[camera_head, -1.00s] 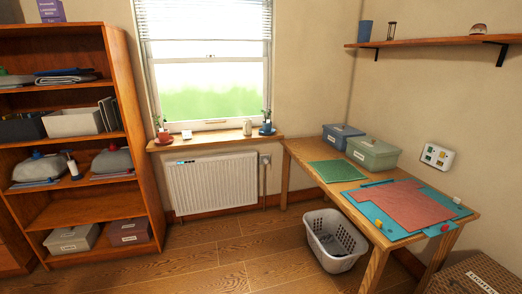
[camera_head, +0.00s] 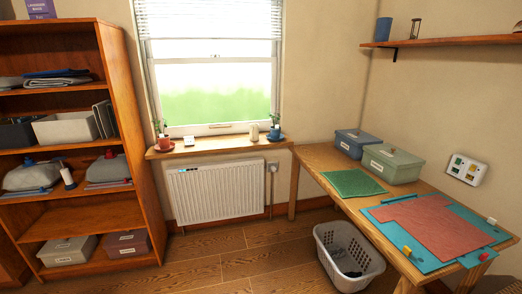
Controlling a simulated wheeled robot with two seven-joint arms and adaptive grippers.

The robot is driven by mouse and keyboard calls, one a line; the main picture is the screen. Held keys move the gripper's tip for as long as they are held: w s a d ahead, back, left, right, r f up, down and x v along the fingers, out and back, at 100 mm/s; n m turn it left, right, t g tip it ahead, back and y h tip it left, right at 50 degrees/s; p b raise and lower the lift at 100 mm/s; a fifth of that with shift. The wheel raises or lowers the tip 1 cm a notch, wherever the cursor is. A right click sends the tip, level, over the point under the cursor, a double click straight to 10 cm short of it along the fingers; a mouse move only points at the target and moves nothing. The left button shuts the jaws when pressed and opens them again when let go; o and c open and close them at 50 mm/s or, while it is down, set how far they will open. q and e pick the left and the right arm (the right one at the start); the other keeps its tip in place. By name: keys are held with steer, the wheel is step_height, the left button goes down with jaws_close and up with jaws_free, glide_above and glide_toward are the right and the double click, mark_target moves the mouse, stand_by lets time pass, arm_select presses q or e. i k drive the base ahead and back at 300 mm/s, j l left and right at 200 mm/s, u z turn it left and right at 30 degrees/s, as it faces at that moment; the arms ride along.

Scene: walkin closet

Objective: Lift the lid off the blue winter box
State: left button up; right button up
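A blue lidded box (camera_head: 356,142) with a pale label on its front sits at the back of the wooden table, near the wall corner. Its lid is on, with a small handle on top. A green lidded box (camera_head: 392,163) stands close in front of it to the right, also closed. The label text is too small to read. Neither of my grippers shows in this view.
The wooden table (camera_head: 324,158) also holds a green mat (camera_head: 353,183) and a red sheet on a teal mat (camera_head: 380,213). A white laundry basket (camera_head: 347,256) stands on the floor beside the table. A bookcase (camera_head: 128,120) is at left. Floor before the radiator (camera_head: 216,190) is clear.

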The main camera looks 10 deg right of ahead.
mark_target(359, 138)
steer(key=i+j+z, duration=0.1)
steer(key=i, duration=1.2)
steer(key=i+j+z, duration=0.1)
steer(key=i+z, duration=0.3)
steer(key=i+j+z, duration=0.1)
steer(key=i+z, duration=0.15)
steer(key=z, duration=0.15)
steer(key=i+j+z, duration=0.2)
steer(key=z, duration=0.25)
steer(key=i+j+z, duration=0.2)
steer(key=z, duration=0.2)
steer(key=i+j+z, duration=0.1)
steer(key=j+z, duration=0.35)
steer(key=i+j+z, duration=0.1)
steer(key=j+z, duration=0.15)
steer(key=z, duration=0.15)
steer(key=j+z, duration=0.75)
steer(key=j, duration=0.15)
